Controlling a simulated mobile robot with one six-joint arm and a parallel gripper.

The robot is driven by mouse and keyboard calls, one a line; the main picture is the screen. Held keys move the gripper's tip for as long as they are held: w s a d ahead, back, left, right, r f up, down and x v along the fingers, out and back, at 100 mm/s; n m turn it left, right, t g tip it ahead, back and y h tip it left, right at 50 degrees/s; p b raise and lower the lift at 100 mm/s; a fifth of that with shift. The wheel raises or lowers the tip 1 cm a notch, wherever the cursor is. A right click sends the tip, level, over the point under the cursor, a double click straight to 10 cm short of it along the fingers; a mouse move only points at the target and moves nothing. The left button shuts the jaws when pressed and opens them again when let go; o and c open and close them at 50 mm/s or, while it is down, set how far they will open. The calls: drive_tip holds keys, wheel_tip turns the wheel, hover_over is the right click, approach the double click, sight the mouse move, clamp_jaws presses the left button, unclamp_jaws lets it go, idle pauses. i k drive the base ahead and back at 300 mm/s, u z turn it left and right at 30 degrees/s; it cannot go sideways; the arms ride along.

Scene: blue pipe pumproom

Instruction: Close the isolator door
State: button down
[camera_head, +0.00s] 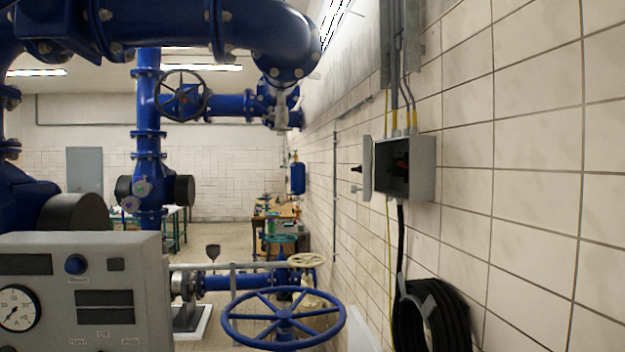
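The grey isolator box (422,168) is fixed to the tiled wall on the right. Its door (367,167) stands open, swung out from the wall at the box's far-left side, and shows nearly edge-on. A small dark handle (356,169) sticks out to the left of the door. The inside of the box is dark, with a small red part (402,166) showing. My gripper is not in view, so its state and its place relative to the door are hidden.
A blue handwheel (284,318) and pipes stand left of the box. A grey gauge panel (85,290) fills the lower left. A black cable coil (437,315) hangs below the box. Large blue pipes (180,25) run overhead. The space directly left of the door looks clear.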

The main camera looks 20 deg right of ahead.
sight(366, 189)
drive_tip(key=z, duration=0.15)
drive_tip(key=i, duration=0.9)
drive_tip(key=u, duration=0.1)
